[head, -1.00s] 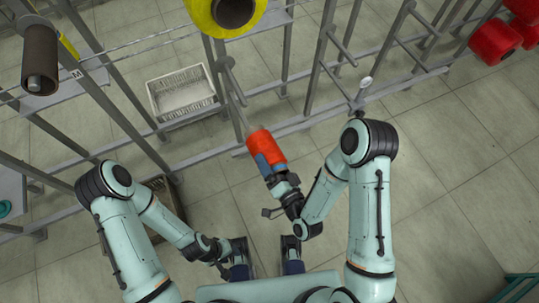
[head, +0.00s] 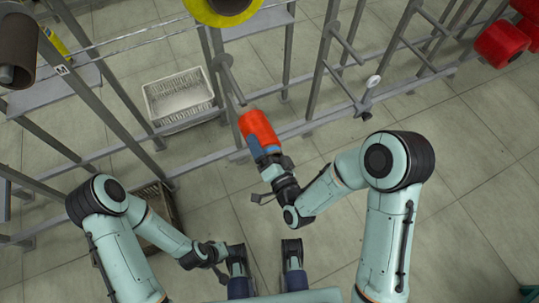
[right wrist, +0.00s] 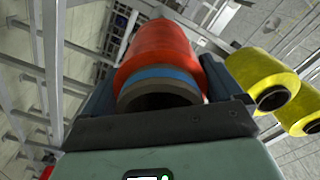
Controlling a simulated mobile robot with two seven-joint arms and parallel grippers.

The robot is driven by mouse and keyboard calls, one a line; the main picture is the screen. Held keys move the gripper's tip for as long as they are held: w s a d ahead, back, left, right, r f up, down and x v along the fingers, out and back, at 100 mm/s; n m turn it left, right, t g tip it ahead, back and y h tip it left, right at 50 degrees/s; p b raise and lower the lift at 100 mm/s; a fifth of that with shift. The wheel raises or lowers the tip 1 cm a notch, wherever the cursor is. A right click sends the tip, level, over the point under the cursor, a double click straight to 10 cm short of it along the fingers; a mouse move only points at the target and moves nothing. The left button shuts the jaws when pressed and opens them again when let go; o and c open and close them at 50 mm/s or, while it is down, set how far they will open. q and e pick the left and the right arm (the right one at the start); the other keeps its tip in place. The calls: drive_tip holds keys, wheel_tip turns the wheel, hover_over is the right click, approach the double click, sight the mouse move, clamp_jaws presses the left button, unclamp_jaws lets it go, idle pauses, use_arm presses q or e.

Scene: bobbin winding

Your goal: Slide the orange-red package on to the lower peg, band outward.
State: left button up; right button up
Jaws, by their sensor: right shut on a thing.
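The orange-red package (head: 258,128) is held in my right gripper (head: 266,152), whose blue fingers close around its near end. In the right wrist view the package (right wrist: 158,48) lies between the fingers, with its blue band (right wrist: 165,73) and open core at the end towards my palm. Its far end faces the rack. The lower peg (head: 235,85) slants from the rack post towards that far end. Their ends look close or overlapping; I cannot tell if the peg is inside the core. My left gripper (head: 232,258) is low near my body, its jaws unclear.
A yellow package (head: 222,10) sits above on the rack. A brown tube (head: 18,55) is at upper left, red packages (head: 500,43) at upper right. A white basket (head: 178,97) stands behind the rack rail. Bare pegs are to the right. Floor at right is clear.

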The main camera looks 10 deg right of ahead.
drive_tip(key=shift+w, duration=0.1)
drive_tip(key=shift+b+x, duration=0.6)
drive_tip(key=shift+x, duration=1.15)
drive_tip(key=shift+b+x, duration=0.4)
drive_tip(key=shift+x, duration=0.75)
drive_tip(key=shift+f, duration=0.1)
drive_tip(key=shift+w, duration=0.2)
drive_tip(key=shift+f+b+x, duration=0.1)
drive_tip(key=shift+b+x, duration=0.3)
drive_tip(key=shift+x, duration=0.35)
drive_tip(key=shift+f+b+x, duration=0.15)
drive_tip(key=shift+b+x, duration=0.25)
drive_tip(key=shift+x, duration=0.4)
drive_tip(key=shift+b+x, duration=0.55)
drive_tip(key=shift+x, duration=0.75)
